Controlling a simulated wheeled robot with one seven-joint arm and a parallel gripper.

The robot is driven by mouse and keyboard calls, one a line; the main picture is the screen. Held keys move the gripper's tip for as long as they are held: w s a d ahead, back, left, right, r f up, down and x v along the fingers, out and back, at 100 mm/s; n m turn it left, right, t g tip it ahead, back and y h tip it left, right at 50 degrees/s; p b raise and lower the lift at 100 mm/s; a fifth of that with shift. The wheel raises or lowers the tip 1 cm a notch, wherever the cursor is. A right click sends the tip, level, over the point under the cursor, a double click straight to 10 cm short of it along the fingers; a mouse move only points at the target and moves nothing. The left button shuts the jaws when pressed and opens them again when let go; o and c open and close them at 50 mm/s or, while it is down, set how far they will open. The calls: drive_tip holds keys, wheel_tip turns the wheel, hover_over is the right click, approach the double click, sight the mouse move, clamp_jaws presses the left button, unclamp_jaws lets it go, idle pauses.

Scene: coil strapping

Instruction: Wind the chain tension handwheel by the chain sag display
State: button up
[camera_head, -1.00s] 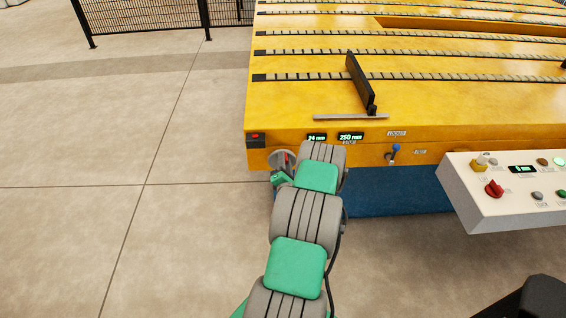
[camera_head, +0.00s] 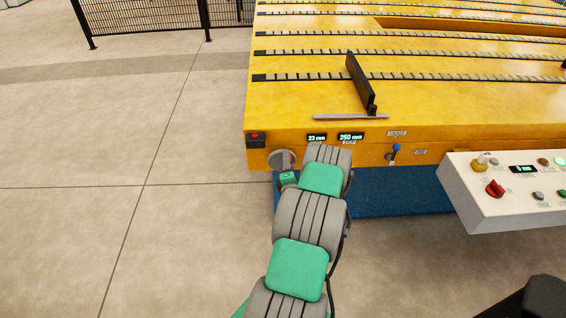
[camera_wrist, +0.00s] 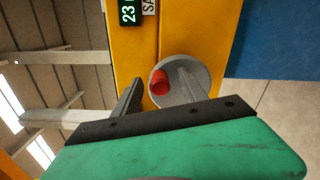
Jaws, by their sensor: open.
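The chain tension handwheel (camera_head: 280,160) is a grey disc with a red knob on the front face of the yellow machine, at its left end. In the wrist view the grey handwheel (camera_wrist: 190,84) and its red knob (camera_wrist: 160,82) are just ahead of my gripper (camera_wrist: 150,95). My gripper is open; one dark finger shows left of the knob and a greyish bar crosses the disc on the other side. Whether either touches the knob I cannot tell. The sag display (camera_head: 317,137) reads 23 mm; it also shows in the wrist view (camera_wrist: 128,12).
A second display (camera_head: 351,136) reads 250 mm. A white control panel (camera_head: 510,190) with a red knob juts out at right. The floor at left is clear.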

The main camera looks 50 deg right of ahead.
drive_tip(key=n+b, duration=0.1)
drive_tip(key=n, duration=0.2)
drive_tip(key=shift+f, duration=0.2)
drive_tip(key=n+b, duration=0.2)
drive_tip(key=n, duration=0.6)
drive_tip(key=shift+r, duration=0.15)
drive_tip(key=n+b, duration=0.2)
drive_tip(key=n, duration=0.1)
drive_tip(key=shift+f, duration=0.2)
drive_tip(key=n+b, duration=0.1)
drive_tip(key=n, duration=0.2)
drive_tip(key=n+b, duration=0.1)
drive_tip(key=n, duration=0.4)
drive_tip(key=shift+r+b, duration=0.2)
drive_tip(key=shift+b, duration=0.15)
drive_tip(key=n+b, duration=0.1)
drive_tip(key=n, duration=0.2)
drive_tip(key=n+b, duration=0.1)
drive_tip(key=n, duration=0.1)
drive_tip(key=shift+f+b, duration=0.25)
drive_tip(key=shift+b, duration=0.05)
drive_tip(key=n+b, duration=0.1)
drive_tip(key=n, duration=0.2)
drive_tip(key=n+b, duration=0.1)
drive_tip(key=n, duration=0.3)
drive_tip(key=shift+r+b, duration=0.2)
drive_tip(key=shift+b, duration=0.15)
drive_tip(key=shift+r, duration=0.15)
drive_tip(key=shift+c, duration=0.3)
